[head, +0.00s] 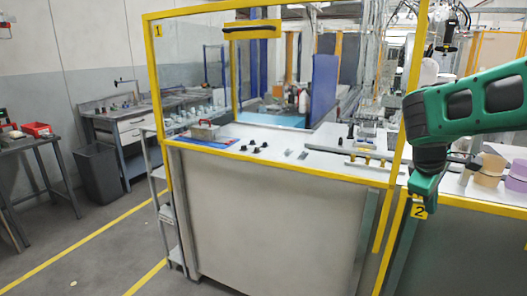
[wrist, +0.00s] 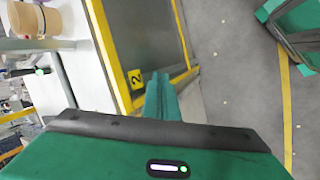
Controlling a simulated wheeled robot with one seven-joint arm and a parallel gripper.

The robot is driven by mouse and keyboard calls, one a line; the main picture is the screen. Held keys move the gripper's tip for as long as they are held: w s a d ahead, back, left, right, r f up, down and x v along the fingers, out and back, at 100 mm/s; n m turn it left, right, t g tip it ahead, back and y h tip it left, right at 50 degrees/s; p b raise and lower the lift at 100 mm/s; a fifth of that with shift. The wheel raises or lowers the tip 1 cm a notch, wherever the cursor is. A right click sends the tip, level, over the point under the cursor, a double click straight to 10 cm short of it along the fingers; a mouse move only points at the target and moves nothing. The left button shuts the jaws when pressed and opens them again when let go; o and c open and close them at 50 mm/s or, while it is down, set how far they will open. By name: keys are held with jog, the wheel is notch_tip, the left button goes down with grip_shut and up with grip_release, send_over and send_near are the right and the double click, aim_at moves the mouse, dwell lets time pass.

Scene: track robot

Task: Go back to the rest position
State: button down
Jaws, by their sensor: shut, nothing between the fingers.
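My green arm reaches in from the right in the head view, bent down at the wrist. My gripper (head: 423,196) hangs at its end, beside the yellow "2" label on the front of the workcell. In the wrist view my gripper (wrist: 158,80) shows its green fingers together, with nothing between them. The fingers appear near the yellow frame edge; whether they touch it I cannot tell.
The yellow-framed workcell (head: 275,225) fills the middle, with small black parts (head: 252,147) on its top. Beige and purple containers (head: 490,168) stand at right. A dark bin (head: 99,174) stands at left. Grey floor (head: 90,262) with yellow lines is clear at lower left.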

jog(key=s+a+f+m+g+y, duration=0.1)
jog(key=s+m, duration=0.5)
jog(key=s, duration=0.8)
jog(key=s+a+f+m+g+y, duration=0.1)
jog(key=s+f+m+y, duration=0.3)
jog(key=s, duration=1)
notch_tip(320, 180, down, 2)
jog(key=m, duration=0.3)
jog(key=shift+s+a+m+g, duration=0.3)
jog(key=shift+s+a+g, duration=0.05)
jog(key=shift+g, duration=0.05)
